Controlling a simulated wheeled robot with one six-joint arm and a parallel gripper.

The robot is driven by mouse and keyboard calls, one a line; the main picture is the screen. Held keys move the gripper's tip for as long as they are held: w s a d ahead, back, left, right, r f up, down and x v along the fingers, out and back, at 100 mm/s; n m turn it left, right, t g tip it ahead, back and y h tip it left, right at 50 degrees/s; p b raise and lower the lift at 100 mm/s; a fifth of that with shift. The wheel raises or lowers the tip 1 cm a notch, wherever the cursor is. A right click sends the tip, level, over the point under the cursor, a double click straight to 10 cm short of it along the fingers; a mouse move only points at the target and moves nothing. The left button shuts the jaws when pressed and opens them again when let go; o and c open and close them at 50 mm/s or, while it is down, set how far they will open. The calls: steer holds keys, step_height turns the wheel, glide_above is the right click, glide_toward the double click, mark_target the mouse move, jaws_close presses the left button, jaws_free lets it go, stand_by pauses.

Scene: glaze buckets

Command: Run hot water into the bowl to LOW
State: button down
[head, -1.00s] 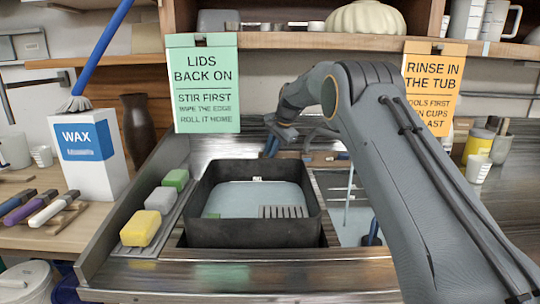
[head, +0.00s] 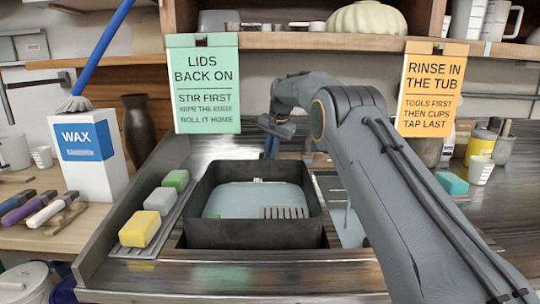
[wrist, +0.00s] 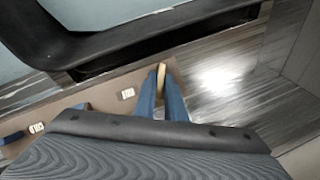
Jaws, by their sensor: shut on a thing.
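A black square basin (head: 205,215) stands in the metal sink and holds pale blue water; it is the only bowl-like vessel I see there. A corner of it shows in the wrist view (wrist: 115,38). My gripper (head: 271,147) is behind its back rim, pointing down. In the wrist view my gripper's blue fingers (wrist: 161,92) are shut on a narrow tan piece (wrist: 161,76), perhaps a tap handle, standing at the edge of a tan strip (wrist: 95,95). Small white labels (wrist: 127,93) lie on the strip, unreadable. No LOW mark is legible.
Yellow, grey and green sponges (head: 140,229) line a ledge left of the basin. A second sink section (head: 350,232) on the right holds water, with a thin pale streak above it. My arm crosses the right side. A teal block (head: 452,183) lies on the right counter.

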steer(key=c, duration=1.8)
jaws_free()
steer(key=shift+b+v, duration=0.45)
steer(key=shift+v, duration=3.45)
